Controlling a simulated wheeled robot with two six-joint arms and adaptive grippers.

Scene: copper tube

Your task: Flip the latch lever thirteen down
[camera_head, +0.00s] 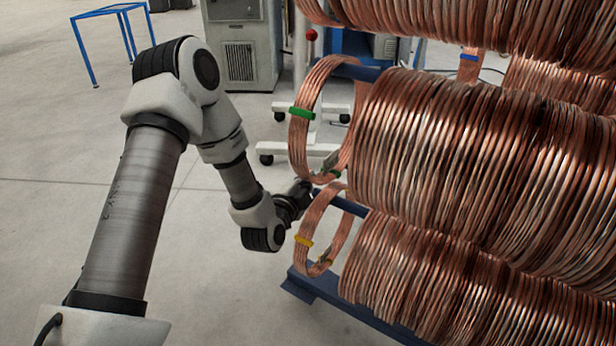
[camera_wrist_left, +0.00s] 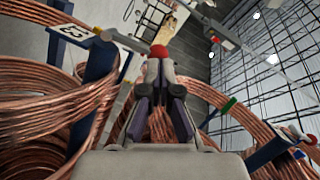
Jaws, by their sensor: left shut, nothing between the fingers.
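My left gripper (camera_head: 301,190) reaches in from the left, at the end of a blue rack arm between an upper coil with a green band and a lower coil with yellow bands. In the left wrist view, its shut, empty fingers (camera_wrist_left: 158,88) point at a red-knobbed lever (camera_wrist_left: 158,51). The fingertips overlap the lever's lower part in the picture; I cannot tell if they touch. A white tag (camera_wrist_left: 73,31) on a blue bar beside it carries digits that are hard to read. The lever is too small to make out in the head view.
Large stacks of copper coils (camera_head: 450,150) fill the right side on blue rack arms. A blue base beam (camera_head: 318,290) lies below. Another red knob (camera_wrist_left: 301,136) shows at the right of the left wrist view.

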